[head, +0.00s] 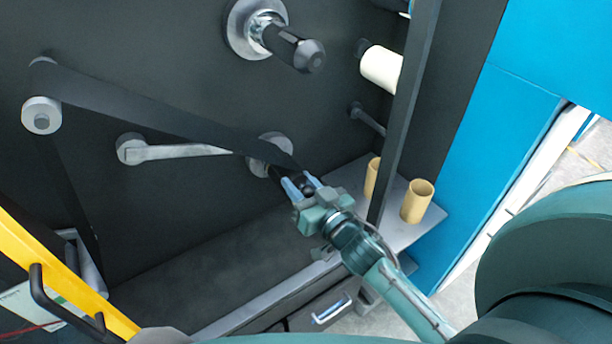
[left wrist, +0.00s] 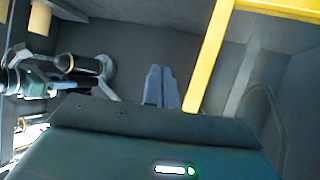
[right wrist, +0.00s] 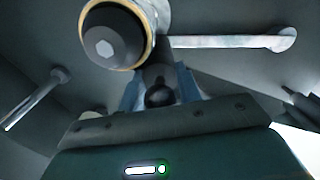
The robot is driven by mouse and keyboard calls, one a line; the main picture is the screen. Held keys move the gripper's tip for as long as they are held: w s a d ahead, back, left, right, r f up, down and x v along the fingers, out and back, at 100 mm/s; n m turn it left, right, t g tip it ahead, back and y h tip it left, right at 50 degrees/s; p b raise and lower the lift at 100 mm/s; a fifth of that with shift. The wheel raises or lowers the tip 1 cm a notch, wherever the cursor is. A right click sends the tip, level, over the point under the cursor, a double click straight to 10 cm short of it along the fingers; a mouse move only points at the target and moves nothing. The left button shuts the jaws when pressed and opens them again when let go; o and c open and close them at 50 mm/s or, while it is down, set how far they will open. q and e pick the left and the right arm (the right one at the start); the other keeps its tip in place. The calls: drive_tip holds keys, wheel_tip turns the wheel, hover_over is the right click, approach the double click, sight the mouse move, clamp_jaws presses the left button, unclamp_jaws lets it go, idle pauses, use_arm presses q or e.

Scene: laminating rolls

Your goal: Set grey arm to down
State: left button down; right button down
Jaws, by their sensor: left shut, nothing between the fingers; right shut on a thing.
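The grey arm (head: 185,151) lies on the dark machine panel in the head view. It runs nearly level from a round pivot at its left to a round grey hub (head: 262,152) at its right. My right gripper (head: 300,185) is at that right end, shut on a small black knob, which also shows between the fingers in the right wrist view (right wrist: 160,95). In that view the grey arm (right wrist: 230,42) passes above, partly behind a black roller end. How the knob joins the arm is hidden. My left gripper (left wrist: 160,88) is shut and empty in the left wrist view.
A dark band (head: 150,112) runs from the upper-left roller down to the hub. A black shaft (head: 295,50) and a white roll (head: 381,68) stick out above. Tan tubes (head: 417,203) stand on the shelf at right. A yellow bar (head: 65,275) crosses the lower left.

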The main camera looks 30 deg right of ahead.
drive_tip(key=c, duration=1.2)
unclamp_jaws()
drive_tip(key=shift+o, duration=0.2)
drive_tip(key=shift+f, duration=0.1)
drive_tip(key=s+d, duration=0.1)
drive_tip(key=s, duration=1.2)
drive_tip(key=shift+d+b, duration=0.35)
drive_tip(key=shift+b, duration=0.05)
